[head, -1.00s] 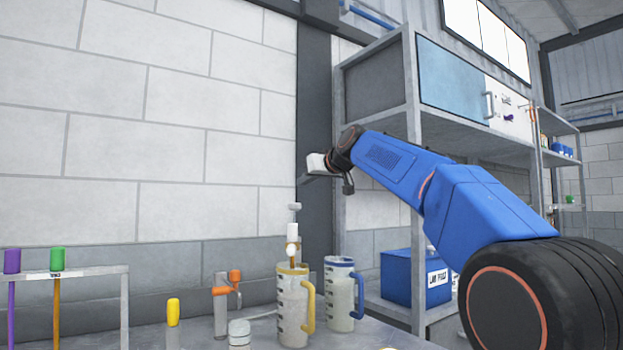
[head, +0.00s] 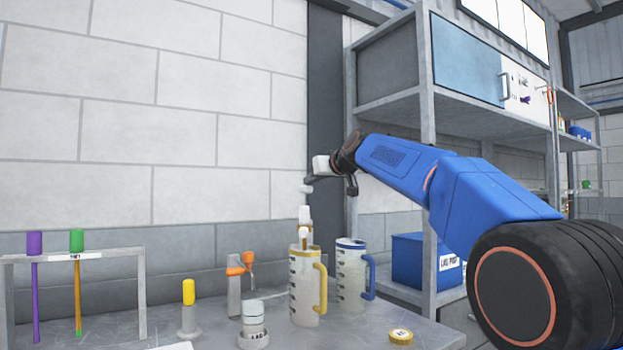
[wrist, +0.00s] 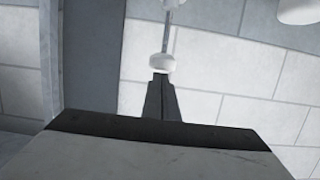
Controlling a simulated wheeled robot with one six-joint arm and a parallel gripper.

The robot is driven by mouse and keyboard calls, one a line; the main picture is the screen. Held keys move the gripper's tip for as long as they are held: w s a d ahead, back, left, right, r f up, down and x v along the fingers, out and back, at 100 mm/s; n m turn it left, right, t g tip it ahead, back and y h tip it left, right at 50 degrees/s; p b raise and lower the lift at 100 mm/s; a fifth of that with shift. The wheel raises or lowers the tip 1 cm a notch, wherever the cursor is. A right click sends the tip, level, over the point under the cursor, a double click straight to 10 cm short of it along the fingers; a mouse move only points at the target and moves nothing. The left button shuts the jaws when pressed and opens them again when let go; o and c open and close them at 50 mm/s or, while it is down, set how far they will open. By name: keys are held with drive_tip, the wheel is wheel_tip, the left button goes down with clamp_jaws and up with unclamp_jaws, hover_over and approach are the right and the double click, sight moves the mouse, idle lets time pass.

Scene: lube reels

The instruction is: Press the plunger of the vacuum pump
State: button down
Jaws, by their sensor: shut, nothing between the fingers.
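The vacuum pump (head: 304,216) looks to be the slim upright device with a white top, at or behind the yellow-handled jug (head: 304,295); its lower part is hidden. Its white plunger top (head: 305,188) is close under my gripper (head: 309,181) in the head view. My gripper (wrist: 160,78) is shut and empty. In the wrist view a white rounded knob (wrist: 162,62) on a thin rod, seemingly the plunger, lies right at the fingertips. I cannot tell whether they touch.
A blue-handled jug (head: 351,280) stands right of the yellow-handled one. An orange-handled device (head: 236,280), a yellow-topped post (head: 189,305) and a white canister (head: 253,322) stand left. A rack (head: 80,254) holds purple and green-topped rods. A metal shelf (head: 428,120) is at right.

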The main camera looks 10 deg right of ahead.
sight(306, 194)
drive_tip(key=shift+f, duration=0.1)
drive_tip(key=shift+f, duration=2.15)
